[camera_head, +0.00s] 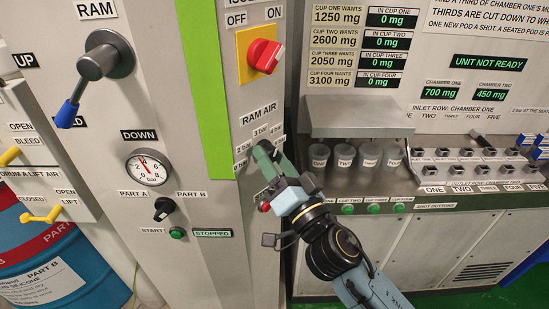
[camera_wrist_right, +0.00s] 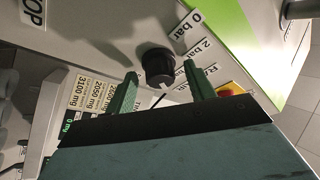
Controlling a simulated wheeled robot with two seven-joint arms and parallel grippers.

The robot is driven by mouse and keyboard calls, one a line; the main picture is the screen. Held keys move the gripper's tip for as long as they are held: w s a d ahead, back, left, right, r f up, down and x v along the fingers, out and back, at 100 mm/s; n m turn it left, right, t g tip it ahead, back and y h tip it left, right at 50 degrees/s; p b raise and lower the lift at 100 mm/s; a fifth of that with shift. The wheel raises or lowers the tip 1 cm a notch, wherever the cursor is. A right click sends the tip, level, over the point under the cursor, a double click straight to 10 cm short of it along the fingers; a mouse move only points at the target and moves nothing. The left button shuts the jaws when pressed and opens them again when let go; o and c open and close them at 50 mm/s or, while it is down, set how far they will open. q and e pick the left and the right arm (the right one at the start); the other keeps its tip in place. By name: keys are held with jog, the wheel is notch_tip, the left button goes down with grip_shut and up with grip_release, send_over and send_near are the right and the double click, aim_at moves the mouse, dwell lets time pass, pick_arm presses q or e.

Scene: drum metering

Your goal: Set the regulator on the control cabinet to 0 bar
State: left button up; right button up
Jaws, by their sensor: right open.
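The regulator is a round black knob (camera_wrist_right: 158,66) on the grey control cabinet (camera_head: 261,85), under the RAM AIR label (camera_head: 258,115). A small pale mark shows on the knob's lower edge in the right wrist view. The 0 bar label (camera_wrist_right: 188,25) is at the knob's upper right there, with the 2 bar label (camera_wrist_right: 205,48) beside it. My right gripper (camera_head: 265,152) is open, its green fingertips on either side of the knob, with gaps visible. How deep they reach is unclear. In the head view the gripper hides the knob. My left gripper is out of view.
A red switch (camera_head: 265,55) on a yellow plate sits above the regulator. A pressure gauge (camera_head: 148,168), black selector (camera_head: 164,208) and blue-tipped RAM lever (camera_head: 93,75) are to the left. Cups (camera_head: 343,155) and a metal bench stand to the right.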

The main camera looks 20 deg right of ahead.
jog(key=c, duration=1)
